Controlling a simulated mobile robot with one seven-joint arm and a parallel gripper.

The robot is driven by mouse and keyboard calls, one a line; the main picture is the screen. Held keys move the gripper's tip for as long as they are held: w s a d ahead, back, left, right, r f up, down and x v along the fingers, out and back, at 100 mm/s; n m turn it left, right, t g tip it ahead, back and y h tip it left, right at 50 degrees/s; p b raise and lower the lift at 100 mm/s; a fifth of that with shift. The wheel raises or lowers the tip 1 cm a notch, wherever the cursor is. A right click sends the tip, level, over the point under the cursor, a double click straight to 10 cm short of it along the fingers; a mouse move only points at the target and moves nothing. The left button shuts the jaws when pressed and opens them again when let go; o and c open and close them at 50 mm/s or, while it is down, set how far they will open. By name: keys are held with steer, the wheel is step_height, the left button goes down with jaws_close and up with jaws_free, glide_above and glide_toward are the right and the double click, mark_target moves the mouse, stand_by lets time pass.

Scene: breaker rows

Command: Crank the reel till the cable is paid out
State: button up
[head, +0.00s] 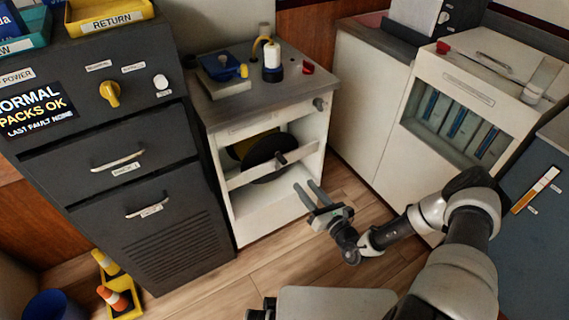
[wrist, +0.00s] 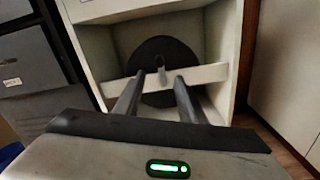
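The reel (head: 264,157) is a dark disc with a yellow part behind it, inside the open front of a white cabinet (head: 238,213). A small crank knob (head: 281,159) sticks out at the reel, by a white crossbar (head: 240,179). In the wrist view the reel (wrist: 178,58) is straight ahead, with the knob (wrist: 160,62) between the fingers in the picture. My gripper (head: 307,192) is open and empty, in front of the cabinet's lower right, apart from the knob. It also shows in the wrist view (wrist: 154,84). I cannot make out the cable.
A dark cabinet (head: 150,180) with drawers and a yellow knob stands left. A blue device (head: 220,66) and a yellow-hosed bottle (head: 271,62) stand on the reel cabinet's top. White cabinets stand right. Wood floor (head: 265,257) is clear in front.

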mark_target(285, 163)
steer(key=b+x, duration=0.3)
steer(key=x, duration=1.1)
steer(key=shift+w+a, duration=0.15)
steer(key=shift+w, duration=0.1)
jaws_close()
